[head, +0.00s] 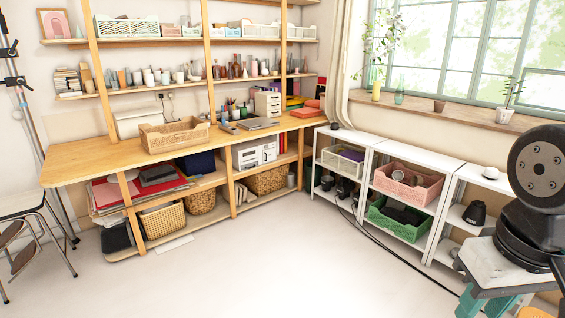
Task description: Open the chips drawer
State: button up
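No drawer that I can read as the chips drawer shows; no label is legible at this size. A small pale drawer box (268,104) stands on the wooden desk against the back wall. A white boxy unit (255,152) sits on the shelf under the desk; I cannot tell whether it has drawers. A dark part of my arm (540,165) fills the right edge. My gripper is not in view.
The wooden desk (90,165) carries a wicker tray (174,135). White shelves (420,158) along the right wall hold a pink crate (424,190) and a green crate (399,228). A stool (22,207) stands left. A black cable crosses the floor at right. The middle floor (260,255) is clear.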

aim_at(269, 105)
jog(key=z, duration=0.25)
jog(key=i, duration=2.65)
jog(key=u, duration=0.15)
jog(key=i, duration=2.5)
jog(key=u, duration=0.65)
jog(key=i, duration=0.8)
jog(key=u, duration=0.1)
